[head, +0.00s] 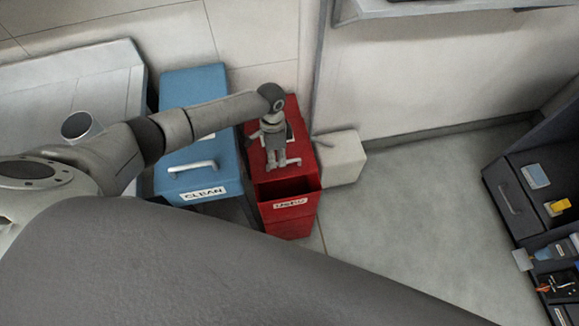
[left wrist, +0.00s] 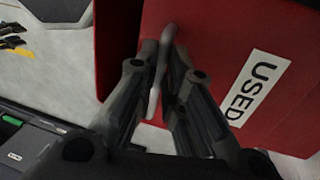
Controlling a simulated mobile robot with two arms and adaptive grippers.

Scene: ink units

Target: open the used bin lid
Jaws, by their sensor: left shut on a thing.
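The red used bin (head: 287,222) stands right of the blue bin, with a white label on its front. Its red lid (head: 305,140) is partly open: a dark gap shows between the lid's front edge and the front wall. A pale bar handle (head: 294,161) sits on the lid near that edge. My left gripper (head: 276,165) reaches down over the lid and is shut on the handle. The left wrist view shows the handle (left wrist: 158,75) between the fingers, with the USED label (left wrist: 252,88) to the right. My right gripper is not in view.
The blue clean bin (head: 178,140), lid closed, stands close on the left, under my left arm. A pale box (head: 343,157) stands right of the red bin. Open floor (head: 420,210) lies to the right, up to a dark cabinet (head: 515,200) with drawers and small items.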

